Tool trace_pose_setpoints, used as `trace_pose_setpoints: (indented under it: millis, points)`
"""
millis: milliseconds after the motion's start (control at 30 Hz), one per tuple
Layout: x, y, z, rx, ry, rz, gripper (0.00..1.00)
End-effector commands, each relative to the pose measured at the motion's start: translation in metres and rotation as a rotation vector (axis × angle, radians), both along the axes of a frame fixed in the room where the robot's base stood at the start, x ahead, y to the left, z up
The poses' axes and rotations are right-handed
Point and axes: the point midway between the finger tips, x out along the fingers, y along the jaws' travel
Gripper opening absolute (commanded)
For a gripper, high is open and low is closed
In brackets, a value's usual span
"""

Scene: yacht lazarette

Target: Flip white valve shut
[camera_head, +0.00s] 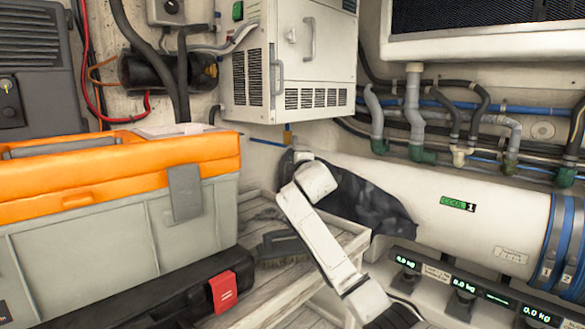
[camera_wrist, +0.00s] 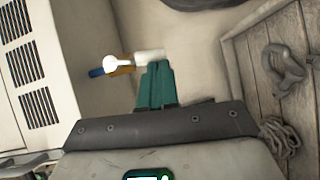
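The valve (camera_wrist: 122,69) shows in the wrist view as a small brass-coloured body on a blue pipe (camera_wrist: 97,72), with a white, rounded handle (camera_wrist: 111,63) in front. In the head view its brass part (camera_head: 287,137) is just below the white cabinet, at the end of a thin blue pipe. My gripper (camera_wrist: 154,64) has its teal fingers together, pointing towards the valve. A white piece (camera_wrist: 150,56) lies at the fingertips; I cannot tell whether they touch it. In the head view my white arm reaches up towards the valve, and the fingers are hidden.
A white cabinet (camera_head: 310,60) hangs above the valve. An orange-lidded toolbox (camera_head: 105,215) and a black case (camera_head: 150,295) stand at left. A brush (camera_head: 280,245) lies on the wooden bench (camera_head: 335,235). A white cylinder (camera_head: 420,195) lies at right. A shackle (camera_wrist: 287,68) and rope (camera_wrist: 279,138) lie on planks.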

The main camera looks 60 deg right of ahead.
Motion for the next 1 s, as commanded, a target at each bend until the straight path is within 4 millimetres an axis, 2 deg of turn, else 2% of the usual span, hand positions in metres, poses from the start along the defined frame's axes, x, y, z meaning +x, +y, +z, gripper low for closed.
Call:
trace_pose_setpoints:
  millis: [333, 1000]
  points:
    - [-0.0019, -0.0086, -0.0058, -0.132, 0.031, 0.001, 0.00]
    - [-0.0021, -0.0097, -0.0049, -0.152, 0.035, 0.001, 0.00]
